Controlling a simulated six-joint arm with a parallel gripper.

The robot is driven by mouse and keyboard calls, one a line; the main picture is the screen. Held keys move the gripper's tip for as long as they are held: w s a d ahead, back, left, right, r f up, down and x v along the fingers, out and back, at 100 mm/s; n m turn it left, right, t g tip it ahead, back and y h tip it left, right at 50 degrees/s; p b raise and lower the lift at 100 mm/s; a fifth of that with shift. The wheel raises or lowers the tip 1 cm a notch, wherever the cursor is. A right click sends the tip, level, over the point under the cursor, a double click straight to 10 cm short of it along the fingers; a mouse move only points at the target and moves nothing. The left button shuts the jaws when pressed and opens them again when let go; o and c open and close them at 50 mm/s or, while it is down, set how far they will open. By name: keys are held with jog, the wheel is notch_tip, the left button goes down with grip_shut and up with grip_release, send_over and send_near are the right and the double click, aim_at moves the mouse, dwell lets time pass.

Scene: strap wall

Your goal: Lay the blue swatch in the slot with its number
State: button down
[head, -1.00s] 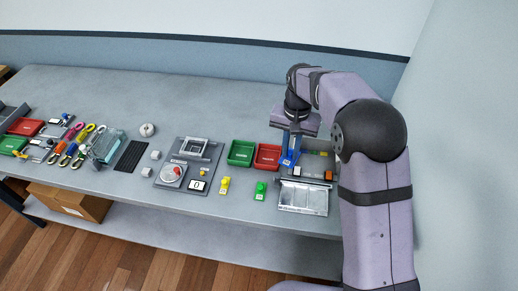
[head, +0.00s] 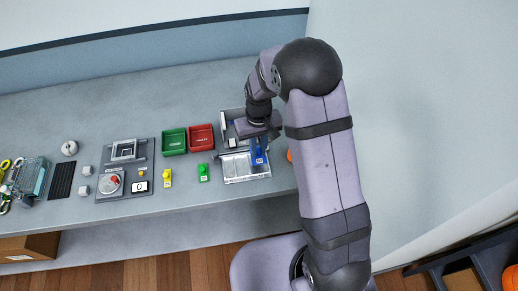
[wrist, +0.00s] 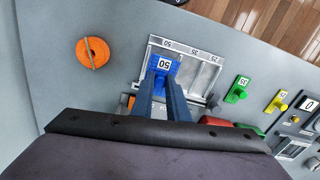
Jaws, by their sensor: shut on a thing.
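The blue swatch (wrist: 157,76) carries a white label reading 50. My gripper (wrist: 161,86) is shut on it, with its dark blue fingers on either side. The swatch also shows in the head view (head: 260,159), under my wrist. The slotted tray (wrist: 205,75) has several pale slots with number labels along its edge, seen upside down. They appear to read 50, 35 and 25. The swatch is over the slot at the 50 end, at the right of the tray in the head view (head: 235,170). I cannot tell whether it touches the slot floor.
A green swatch (wrist: 237,90) and a yellow swatch (wrist: 276,101) lie on the table beside the tray. An orange round thing (wrist: 93,52) lies on its other side. Red (head: 201,138) and green (head: 174,141) bins stand behind. The open compartment box (head: 229,119) adjoins the tray.

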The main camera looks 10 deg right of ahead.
aim_at(258, 157)
jog(key=shift+f+b, duration=1.6)
jog(key=shift+f, duration=0.55)
jog(key=shift+f, duration=0.15)
jog(key=c, duration=1.2)
grip_release()
jog(key=shift+r+p, duration=2.6)
jog(key=shift+r, duration=0.45)
